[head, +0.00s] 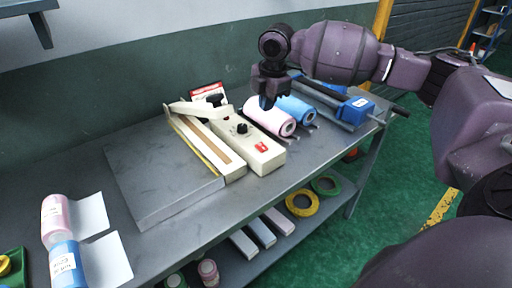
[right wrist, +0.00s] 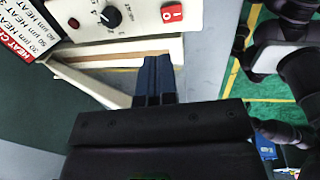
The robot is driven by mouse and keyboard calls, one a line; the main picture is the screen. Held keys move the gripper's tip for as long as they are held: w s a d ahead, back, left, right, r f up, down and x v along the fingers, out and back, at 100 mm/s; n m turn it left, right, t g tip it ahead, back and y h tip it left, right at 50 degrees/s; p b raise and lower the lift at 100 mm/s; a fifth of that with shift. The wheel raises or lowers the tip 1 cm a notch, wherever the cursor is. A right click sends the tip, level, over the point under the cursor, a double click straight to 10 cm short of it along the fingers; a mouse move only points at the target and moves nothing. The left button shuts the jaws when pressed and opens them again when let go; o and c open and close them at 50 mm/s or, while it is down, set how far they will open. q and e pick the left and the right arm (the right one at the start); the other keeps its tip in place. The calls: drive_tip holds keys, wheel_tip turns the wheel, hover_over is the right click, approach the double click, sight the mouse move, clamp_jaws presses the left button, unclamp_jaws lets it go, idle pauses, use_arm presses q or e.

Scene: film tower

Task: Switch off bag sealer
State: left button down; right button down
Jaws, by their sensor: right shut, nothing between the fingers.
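The cream bag sealer (head: 250,156) stands on the grey table, with its long sealing arm (head: 194,109) at its left side. A red rocker switch (head: 262,147) sits at the near end of its top. The right wrist view shows this switch (right wrist: 172,13) with white O and I marks, beside a black knob (right wrist: 110,17) and a small dark red lamp (right wrist: 74,22). I cannot tell which side of the switch is pressed. My right gripper (head: 267,103) is shut and empty, above the back of the table, apart from the switch. My left gripper is not in view.
Pink (head: 268,118) and blue (head: 296,109) rolls lie just right of the sealer, with a blue-ended bar device (head: 355,110) beyond. A red-and-white heat card (head: 209,92) stands behind. A grey plate (head: 155,180) lies left. Pink and blue film rolls (head: 56,218) are at front left.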

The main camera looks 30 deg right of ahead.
drive_tip(key=s+a+r, duration=0.1)
drive_tip(key=r, duration=0.1)
drive_tip(key=b, duration=0.2)
approach(260, 145)
drive_tip(key=f, duration=0.4)
drive_tip(key=w+f, duration=0.1)
drive_tip(key=f, duration=0.1)
drive_tip(key=shift+w+f, duration=0.2)
drive_tip(key=shift+f, duration=0.4)
drive_tip(key=shift+a+f, duration=0.1)
